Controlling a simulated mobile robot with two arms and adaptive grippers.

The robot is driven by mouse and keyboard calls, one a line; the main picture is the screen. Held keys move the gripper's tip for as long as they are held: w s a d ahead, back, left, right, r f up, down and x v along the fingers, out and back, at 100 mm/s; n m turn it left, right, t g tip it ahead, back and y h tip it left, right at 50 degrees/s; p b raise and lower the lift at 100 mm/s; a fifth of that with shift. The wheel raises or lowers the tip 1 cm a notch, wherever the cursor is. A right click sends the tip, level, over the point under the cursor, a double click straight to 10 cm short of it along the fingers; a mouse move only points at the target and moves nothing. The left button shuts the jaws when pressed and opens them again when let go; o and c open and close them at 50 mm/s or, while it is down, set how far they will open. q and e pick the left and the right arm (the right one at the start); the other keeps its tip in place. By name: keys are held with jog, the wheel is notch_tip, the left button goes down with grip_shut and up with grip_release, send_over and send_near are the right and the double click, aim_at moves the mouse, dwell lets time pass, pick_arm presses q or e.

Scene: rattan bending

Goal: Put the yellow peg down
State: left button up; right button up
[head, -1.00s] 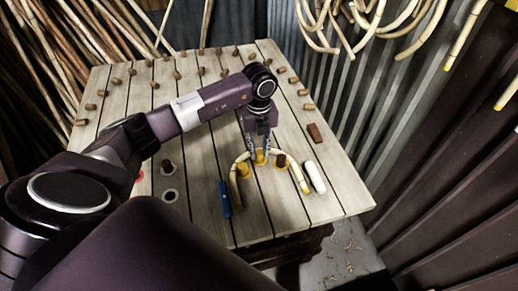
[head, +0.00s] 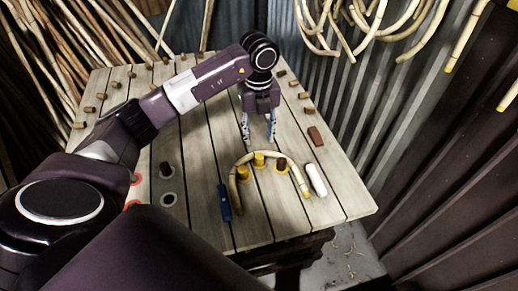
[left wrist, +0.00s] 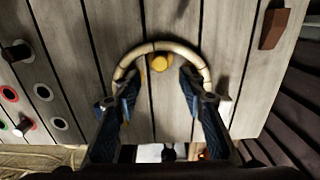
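A yellow peg (head: 259,160) stands on the slatted table, just inside the top of a bent pale rattan arc (head: 247,157). In the left wrist view the peg (left wrist: 159,63) shows as a round yellow top close against the inner side of the arc (left wrist: 133,56). My left gripper (head: 259,138) is open and empty above the table, beyond the arc and apart from the peg. In the left wrist view its two fingers (left wrist: 157,87) are spread wide. More yellow pegs stand inside the arc, one at left (head: 242,173) and one with a dark top at right (head: 281,167). My right gripper is not in view.
A blue tool (head: 224,201) lies left of the arc and a white cylinder (head: 317,180) lies right of it. A reddish-brown block (head: 315,136) lies farther back. Several brown pegs line the table's edges. A corrugated wall stands close on the right.

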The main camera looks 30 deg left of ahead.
pick_arm(q)
jog(key=shift+r, duration=2.15)
